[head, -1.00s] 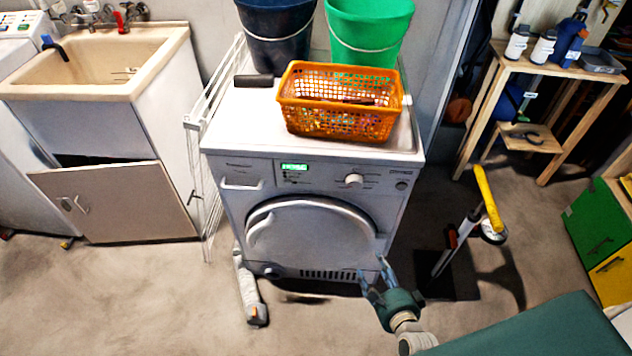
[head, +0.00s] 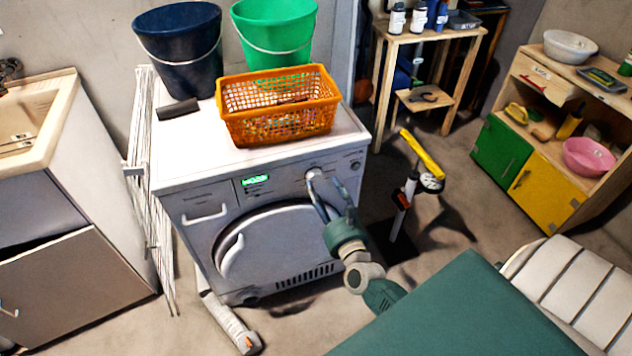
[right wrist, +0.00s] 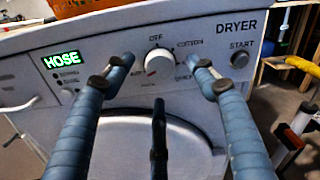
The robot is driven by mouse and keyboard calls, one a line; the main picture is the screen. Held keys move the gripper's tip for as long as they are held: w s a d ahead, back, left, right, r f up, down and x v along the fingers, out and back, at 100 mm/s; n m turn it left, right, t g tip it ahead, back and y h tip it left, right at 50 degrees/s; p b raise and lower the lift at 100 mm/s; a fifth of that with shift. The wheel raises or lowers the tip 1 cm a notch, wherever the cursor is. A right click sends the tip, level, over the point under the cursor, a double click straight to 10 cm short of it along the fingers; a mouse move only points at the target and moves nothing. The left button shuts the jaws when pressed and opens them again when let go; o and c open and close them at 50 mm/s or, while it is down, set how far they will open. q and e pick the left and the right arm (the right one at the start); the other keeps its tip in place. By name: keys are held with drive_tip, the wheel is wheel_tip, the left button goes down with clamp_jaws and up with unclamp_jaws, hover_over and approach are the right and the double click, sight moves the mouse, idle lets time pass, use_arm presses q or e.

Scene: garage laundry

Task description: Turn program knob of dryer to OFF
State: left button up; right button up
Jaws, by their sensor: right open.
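The white dryer (head: 180,180) stands in the middle of the head view, its front towards me. Its round white program knob (head: 312,174) sits on the front panel, right of the lit green display, and is partly covered by a finger. In the right wrist view the knob (right wrist: 158,62) shows a red mark at its lower left. The OFF label (right wrist: 156,39) is above it. My right gripper (head: 325,184) is open and empty in front of the panel. In the right wrist view its fingers spread either side of the knob, seemingly not touching it. My left gripper is not in view.
An orange basket (head: 278,128), a blue bucket (head: 180,50) and a green bucket (head: 275,35) stand on the dryer. A yellow-handled tool (head: 422,153) stands to the right.

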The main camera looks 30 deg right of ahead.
sight(316, 178)
drive_tip(key=x, duration=0.5)
drive_tip(key=shift+a+b, duration=0.1)
drive_tip(key=shift+b, duration=0.3)
drive_tip(key=c, duration=1.1)
